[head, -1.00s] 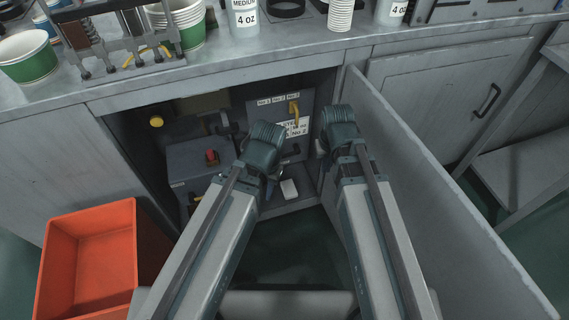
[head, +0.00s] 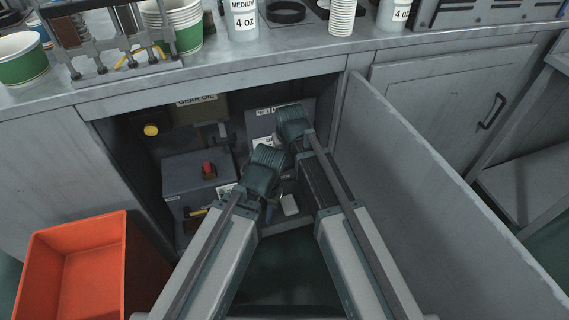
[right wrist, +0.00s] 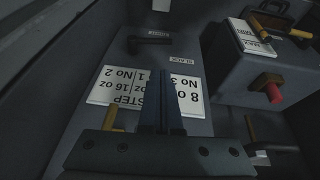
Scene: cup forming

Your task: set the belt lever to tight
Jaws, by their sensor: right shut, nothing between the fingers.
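A black lever (right wrist: 150,41) sits on the dark panel (right wrist: 120,60) inside the cabinet, seen upside down in the right wrist view. A small label reading SLACK (right wrist: 183,60) is beside it; other lettering by the lever is too small to read surely. My right gripper (right wrist: 165,75) is shut and empty, its fingertips pointing towards the panel near the lever, with a gap I cannot judge. In the head view my right gripper (head: 292,120) covers much of the panel. My left gripper (head: 262,172) is low in the cabinet opening; its fingers are hidden.
A yellow lever (right wrist: 115,118) stands by the white step plate (right wrist: 108,88). A grey box with a red knob (head: 208,169) is on the left inside the cabinet. The open door (head: 430,180) bounds the right; an orange bin (head: 75,262) stands at left.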

